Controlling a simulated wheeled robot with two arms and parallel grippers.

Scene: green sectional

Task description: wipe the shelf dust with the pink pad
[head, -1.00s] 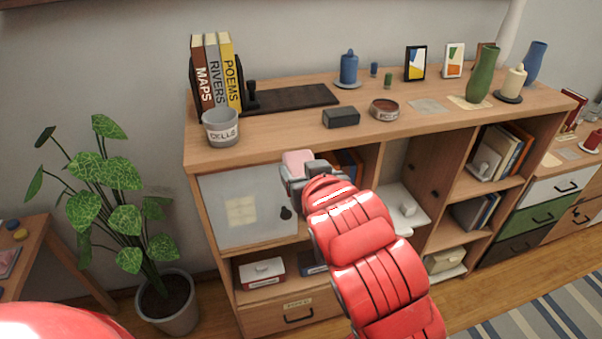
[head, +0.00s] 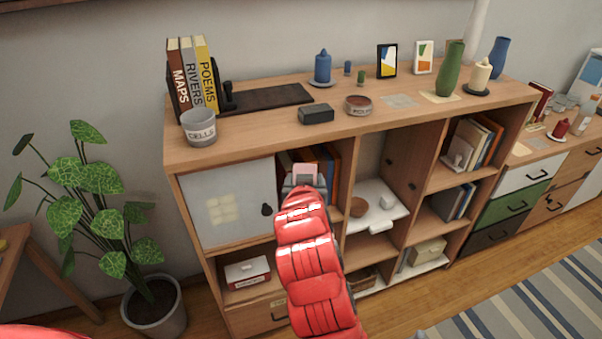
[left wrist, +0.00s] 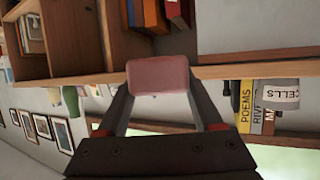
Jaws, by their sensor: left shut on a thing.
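My left gripper (head: 305,187) is shut on the pink pad (head: 305,174), in front of the upper middle compartment with books, below the shelf unit's top (head: 260,115). The pad also shows between the fingers in the left wrist view (left wrist: 158,76). On the top lie a flat pale grey patch (head: 399,101) and a tan patch (head: 434,97) by the green vase; I cannot tell whether either is dust. The pad appears clear of the wood. My right gripper is not in view.
A grey cup (head: 199,128), a dark box (head: 316,114), a round tin (head: 358,105), a blue candle (head: 322,68) and a green vase (head: 451,70) stand on the top. A frosted door (head: 228,204) is left of my gripper. A potted plant (head: 90,200) stands at left.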

